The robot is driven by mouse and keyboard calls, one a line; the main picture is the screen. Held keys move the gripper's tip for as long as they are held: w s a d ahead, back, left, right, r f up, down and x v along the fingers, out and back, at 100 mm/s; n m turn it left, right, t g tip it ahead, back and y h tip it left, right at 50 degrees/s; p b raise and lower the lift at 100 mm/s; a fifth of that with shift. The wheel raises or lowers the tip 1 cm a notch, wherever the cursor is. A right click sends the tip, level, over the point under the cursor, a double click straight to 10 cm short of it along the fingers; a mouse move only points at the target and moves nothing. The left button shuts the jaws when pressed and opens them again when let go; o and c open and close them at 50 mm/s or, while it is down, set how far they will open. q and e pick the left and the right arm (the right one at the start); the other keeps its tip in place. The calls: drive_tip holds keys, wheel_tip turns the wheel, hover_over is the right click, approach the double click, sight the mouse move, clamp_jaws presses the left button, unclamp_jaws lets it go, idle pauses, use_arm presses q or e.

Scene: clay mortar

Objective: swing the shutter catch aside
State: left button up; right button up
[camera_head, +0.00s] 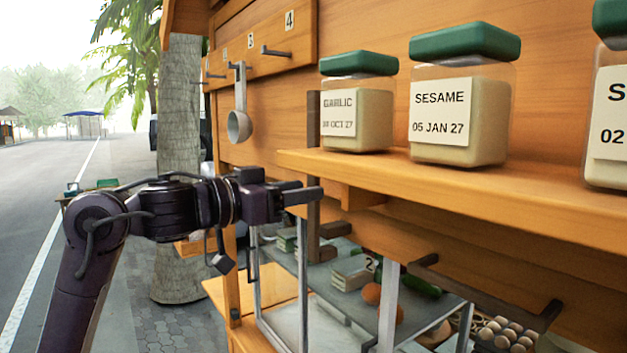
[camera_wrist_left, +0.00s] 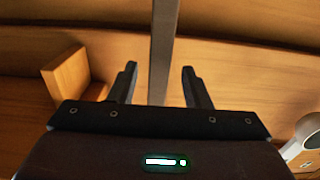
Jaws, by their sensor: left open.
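A narrow dark upright bar (camera_head: 313,130), which looks like the shutter catch, stands against the wooden stall front, left of the garlic jar. In the left wrist view the bar (camera_wrist_left: 164,25) runs down between the fingers as a grey strip. My left gripper (camera_head: 310,193) reaches in from the left at the bar's middle, just below shelf height. Its fingers are open, one on each side of the bar in the left wrist view (camera_wrist_left: 160,72), with a gap on both sides. Whether they touch it, I cannot tell. The gripper hides part of the bar in the head view. My right gripper is not in view.
A wooden shelf (camera_head: 430,185) with garlic (camera_head: 358,108) and sesame (camera_head: 465,100) jars juts out right of the gripper. A ladle (camera_head: 239,120) hangs on the left. A dark handle-like bar (camera_head: 490,292) and a lower tray with food sit below. The road side is open.

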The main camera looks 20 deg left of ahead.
use_arm(q)
drive_tip(key=shift+p+x, duration=0.5)
drive_tip(key=shift+x, duration=1.15)
drive_tip(key=shift+c, duration=0.3)
clamp_jaws()
